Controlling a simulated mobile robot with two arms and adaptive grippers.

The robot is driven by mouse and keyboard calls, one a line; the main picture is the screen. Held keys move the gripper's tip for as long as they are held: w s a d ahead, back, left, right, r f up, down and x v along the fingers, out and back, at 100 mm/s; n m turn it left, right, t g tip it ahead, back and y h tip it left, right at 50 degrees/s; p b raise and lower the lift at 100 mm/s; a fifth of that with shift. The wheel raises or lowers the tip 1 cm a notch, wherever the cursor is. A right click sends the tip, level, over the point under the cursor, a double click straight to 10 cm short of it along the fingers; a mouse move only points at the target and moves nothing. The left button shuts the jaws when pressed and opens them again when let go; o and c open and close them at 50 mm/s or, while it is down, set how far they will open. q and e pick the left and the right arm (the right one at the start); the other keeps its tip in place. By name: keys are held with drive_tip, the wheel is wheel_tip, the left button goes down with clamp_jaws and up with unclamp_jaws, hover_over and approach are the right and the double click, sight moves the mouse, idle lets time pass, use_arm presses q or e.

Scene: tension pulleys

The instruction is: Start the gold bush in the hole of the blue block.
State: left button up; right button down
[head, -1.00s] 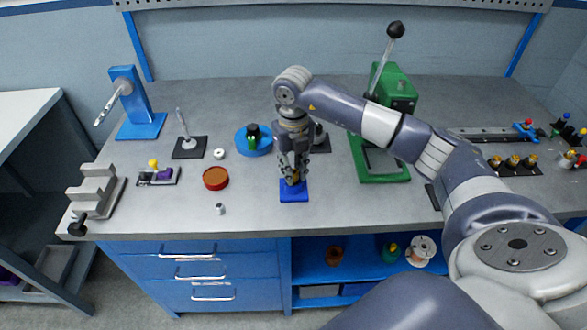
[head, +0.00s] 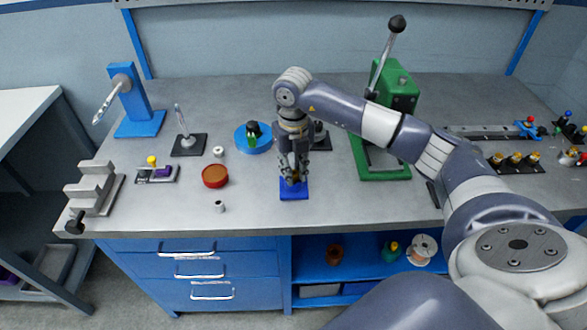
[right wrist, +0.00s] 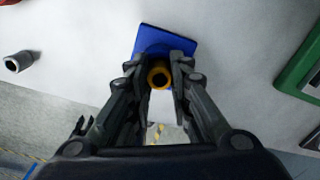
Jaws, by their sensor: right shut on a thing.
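The blue block (head: 294,194) sits near the front edge of the bench, under my right gripper (head: 293,177). In the right wrist view the blue block (right wrist: 166,42) shows behind the fingertips. My right gripper (right wrist: 160,73) is shut on the gold bush (right wrist: 159,76), a yellow ring with a dark bore, held over the block. The fingers and bush hide the block's hole, so I cannot tell whether the bush is in it or just above. My left gripper is not in view.
A green press (head: 386,120) stands to the right of the gripper. A red round dish (head: 215,176), a small grey sleeve (head: 220,207) and a blue round dish (head: 253,138) lie to the left. The bench's front edge is close.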

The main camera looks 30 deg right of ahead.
drive_tip(key=shift+s+f, duration=0.1)
drive_tip(key=shift+f, duration=0.1)
drive_tip(key=shift+f, duration=0.15)
drive_tip(key=c, duration=1.5)
unclamp_jaws()
drive_tip(key=shift+s, duration=0.1)
drive_tip(key=shift+o, duration=0.7)
wheel_tip(320, 180, up, 12)
